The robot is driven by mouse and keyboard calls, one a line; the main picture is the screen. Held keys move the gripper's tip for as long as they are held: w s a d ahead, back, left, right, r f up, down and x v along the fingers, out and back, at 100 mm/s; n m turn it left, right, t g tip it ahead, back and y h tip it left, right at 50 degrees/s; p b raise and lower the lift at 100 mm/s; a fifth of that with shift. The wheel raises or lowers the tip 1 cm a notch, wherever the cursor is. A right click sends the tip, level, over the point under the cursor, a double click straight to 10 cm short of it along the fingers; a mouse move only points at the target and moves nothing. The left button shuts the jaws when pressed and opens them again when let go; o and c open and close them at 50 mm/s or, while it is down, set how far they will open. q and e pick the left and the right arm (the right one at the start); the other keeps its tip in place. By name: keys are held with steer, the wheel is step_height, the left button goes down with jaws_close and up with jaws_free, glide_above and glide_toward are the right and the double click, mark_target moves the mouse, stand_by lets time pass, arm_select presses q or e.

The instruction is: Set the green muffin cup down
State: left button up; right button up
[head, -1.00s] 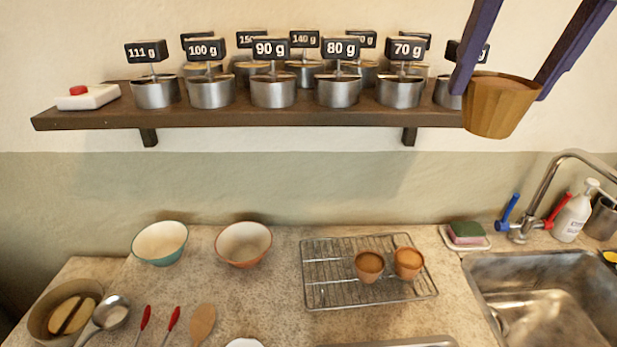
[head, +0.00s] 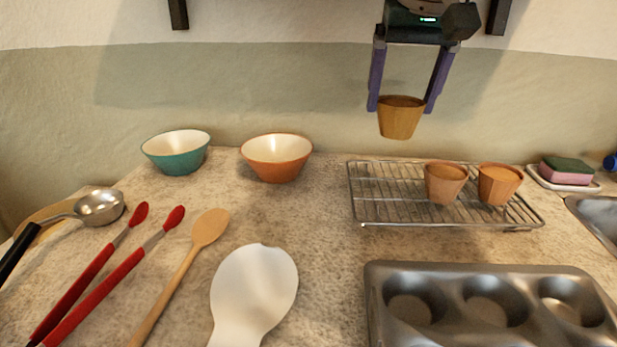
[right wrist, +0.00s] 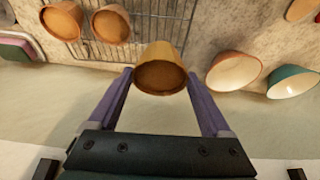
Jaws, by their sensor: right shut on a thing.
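My right gripper (head: 401,106) is shut on a tan-yellow muffin cup (head: 400,120); it does not look green in these views. The cup is upright, one finger on each side, in the air above the wire cooling rack (head: 378,213). Two orange-brown muffin cups (head: 444,183) (head: 498,184) stand side by side on the right half of the rack. The rack's left half is bare. My left gripper is not in view.
A teal bowl (head: 177,155) and an orange bowl (head: 277,160) stand left of the rack. A metal muffin tin (head: 445,285) lies in front of it. A sponge on a dish (head: 566,172) is at the right. Tongs, a wooden spoon and a white spoon rest rest on the counter's left.

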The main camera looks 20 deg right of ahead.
step_height(320, 180, down, 10)
steer(key=shift+w+f+b, duration=0.1)
steer(key=shift+f+b, duration=0.1)
steer(key=shift+b, duration=0.3)
steer(key=shift+f, duration=0.2)
steer(key=o, duration=1.1)
steer(key=shift+o, duration=0.2)
steer(key=shift+r, duration=0.1)
steer(key=p+v, duration=0.2)
steer(key=v, duration=1)
steer(key=shift+r, duration=0.15)
